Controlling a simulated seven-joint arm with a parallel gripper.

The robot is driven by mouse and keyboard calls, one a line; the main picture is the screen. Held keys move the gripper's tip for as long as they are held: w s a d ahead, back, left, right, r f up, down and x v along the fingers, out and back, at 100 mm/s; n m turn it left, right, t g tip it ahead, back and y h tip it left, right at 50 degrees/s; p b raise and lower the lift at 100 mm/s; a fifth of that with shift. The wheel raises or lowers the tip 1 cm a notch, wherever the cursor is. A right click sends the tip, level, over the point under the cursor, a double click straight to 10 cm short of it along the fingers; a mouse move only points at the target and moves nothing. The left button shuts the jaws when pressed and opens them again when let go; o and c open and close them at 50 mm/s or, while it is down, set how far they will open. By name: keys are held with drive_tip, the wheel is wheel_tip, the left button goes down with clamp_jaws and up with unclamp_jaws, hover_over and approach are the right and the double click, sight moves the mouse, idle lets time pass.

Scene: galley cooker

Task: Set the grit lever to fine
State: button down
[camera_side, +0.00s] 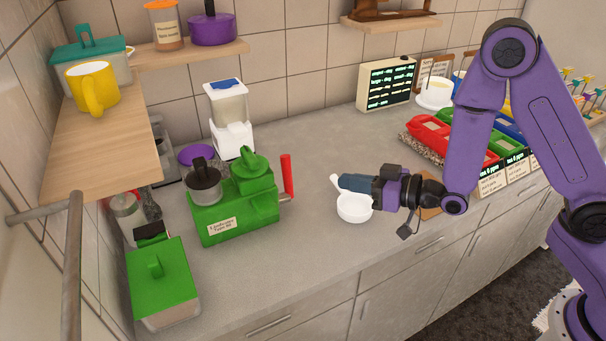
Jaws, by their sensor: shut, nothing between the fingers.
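A green machine (238,211) with a paper label (222,226) on its front stands on the counter left of centre. A red upright lever (288,176) sticks up at its right end. I cannot tell whether this is the grit lever, and no fine or coarse marks are readable. A dark pot-like part (204,182) and a green knobbed lid (251,162) sit on top of the machine. My gripper (345,183) is shut and empty, pointing left. It is to the right of the red lever, apart from it, and appears above a small white bowl.
A white dispenser (232,137) stands behind the machine, and a green-lidded container (163,280) stands at front left. Red trays (440,136) are at right. Bare counter lies between machine and bowl.

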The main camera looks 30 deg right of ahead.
drive_tip(key=x, duration=1.1)
drive_tip(key=shift+w+a, duration=0.25)
drive_tip(key=shift+w, duration=0.15)
drive_tip(key=shift+w+a+r, duration=0.1)
drive_tip(key=shift+w+a, duration=0.05)
drive_tip(key=shift+w, duration=0.65)
